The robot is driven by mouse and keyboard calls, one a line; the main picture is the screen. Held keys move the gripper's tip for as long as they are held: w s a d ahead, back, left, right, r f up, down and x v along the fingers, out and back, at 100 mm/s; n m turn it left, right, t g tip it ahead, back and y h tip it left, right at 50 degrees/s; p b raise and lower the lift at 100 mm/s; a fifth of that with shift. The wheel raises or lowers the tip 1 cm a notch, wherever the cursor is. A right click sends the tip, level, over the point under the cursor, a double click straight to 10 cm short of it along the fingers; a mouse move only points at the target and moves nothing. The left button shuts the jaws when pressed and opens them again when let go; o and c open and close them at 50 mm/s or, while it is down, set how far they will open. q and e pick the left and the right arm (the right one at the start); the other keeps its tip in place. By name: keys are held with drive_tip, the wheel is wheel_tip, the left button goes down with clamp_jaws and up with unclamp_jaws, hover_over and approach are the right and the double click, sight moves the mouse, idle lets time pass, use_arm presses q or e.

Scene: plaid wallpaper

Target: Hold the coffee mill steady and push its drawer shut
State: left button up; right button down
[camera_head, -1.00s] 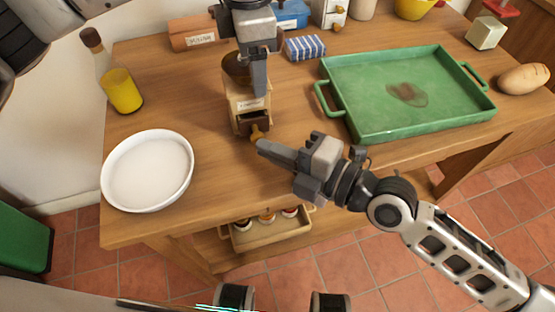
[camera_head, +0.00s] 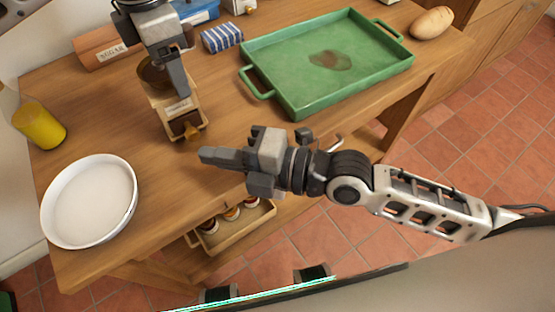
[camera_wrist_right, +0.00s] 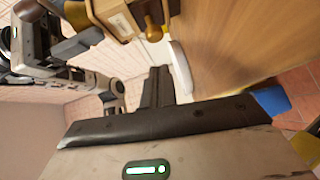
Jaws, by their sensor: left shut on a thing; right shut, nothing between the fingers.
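The coffee mill (camera_head: 170,101) stands upright on the wooden table, a pale wooden box with a label and a dark bowl on top. Its drawer (camera_head: 187,125) sticks out at the front, dark inside, with a brass knob (camera_head: 191,133). My left gripper (camera_head: 177,82) comes from above and is shut on the mill's upper part; its fingers hide some of the bowl. My right gripper (camera_head: 204,155) is shut and empty, its tips just in front of the knob and apart from it. The right wrist view shows the knob (camera_wrist_right: 153,30) beyond the shut fingers (camera_wrist_right: 158,85).
A white plate (camera_head: 90,200) lies at the left front, near a yellow-filled bottle (camera_head: 40,126). A green tray (camera_head: 290,90) lies to the right of the mill. Bare tabletop surrounds the right gripper's tips.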

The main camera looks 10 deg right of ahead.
use_arm(q)
drive_tip(key=shift+w+a, duration=0.1)
use_arm(e)
drive_tip(key=v, duration=0.9)
drive_tip(key=shift+s+d, duration=0.15)
drive_tip(key=shift+d, duration=0.25)
use_arm(q)
drive_tip(key=o, duration=1.4)
drive_tip(key=shift+c, duration=0.2)
